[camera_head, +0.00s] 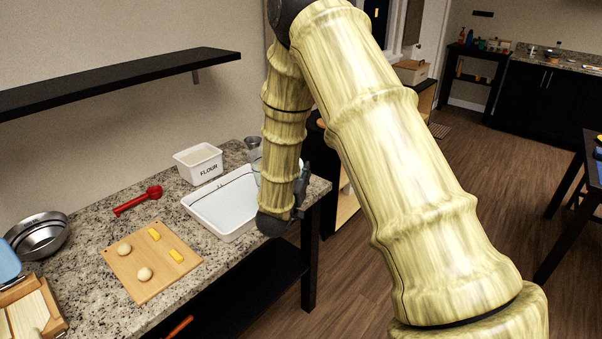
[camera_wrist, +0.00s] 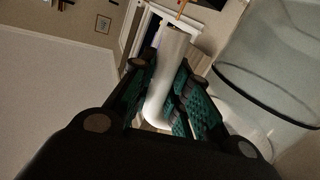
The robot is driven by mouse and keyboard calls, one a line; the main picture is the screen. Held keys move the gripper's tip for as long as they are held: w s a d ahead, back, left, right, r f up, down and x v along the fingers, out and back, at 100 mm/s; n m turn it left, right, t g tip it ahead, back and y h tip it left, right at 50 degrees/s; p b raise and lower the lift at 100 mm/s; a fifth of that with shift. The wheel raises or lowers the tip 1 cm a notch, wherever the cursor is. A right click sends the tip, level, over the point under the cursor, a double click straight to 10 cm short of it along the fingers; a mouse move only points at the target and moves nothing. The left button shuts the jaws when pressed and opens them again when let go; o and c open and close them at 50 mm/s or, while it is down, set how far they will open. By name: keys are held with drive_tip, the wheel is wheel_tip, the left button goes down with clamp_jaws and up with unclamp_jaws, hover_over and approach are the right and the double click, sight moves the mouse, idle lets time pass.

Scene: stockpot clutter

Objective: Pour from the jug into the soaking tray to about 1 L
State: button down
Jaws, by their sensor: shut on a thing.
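My gripper (camera_wrist: 167,64) is shut on the pale, smooth handle of the jug. The clear jug body (camera_wrist: 270,60) fills the right of the wrist view, with a dark curved line across it. It looks tilted in that view, but the wrist camera's own slant leaves its true angle unclear. In the head view my arm hides most of the jug. The white rectangular soaking tray (camera_head: 222,210) lies on the counter, its right end behind my arm. I cannot make out a liquid level in the tray or a stream.
A white FLOUR bin (camera_head: 199,163) stands behind the tray, with a grey cup (camera_head: 251,145) to its right. A red scoop (camera_head: 138,200), a wooden board (camera_head: 150,262) with dough and yellow pieces, and metal bowls (camera_head: 38,236) lie left. A dark shelf (camera_head: 120,82) hangs above.

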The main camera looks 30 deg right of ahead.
drive_tip(key=shift+s+d+r+n+p, duration=0.1)
drive_tip(key=shift+r+n+p, duration=0.65)
drive_tip(key=shift+p, duration=0.25)
drive_tip(key=shift+s+d+r+n+p, duration=0.1)
drive_tip(key=shift+r+n+p, duration=0.45)
drive_tip(key=shift+r+p, duration=0.35)
idle(3.1)
drive_tip(key=shift+w+r+n+p, duration=0.1)
drive_tip(key=shift+r+n+p, duration=0.65)
drive_tip(key=shift+p, duration=0.5)
idle(1.8)
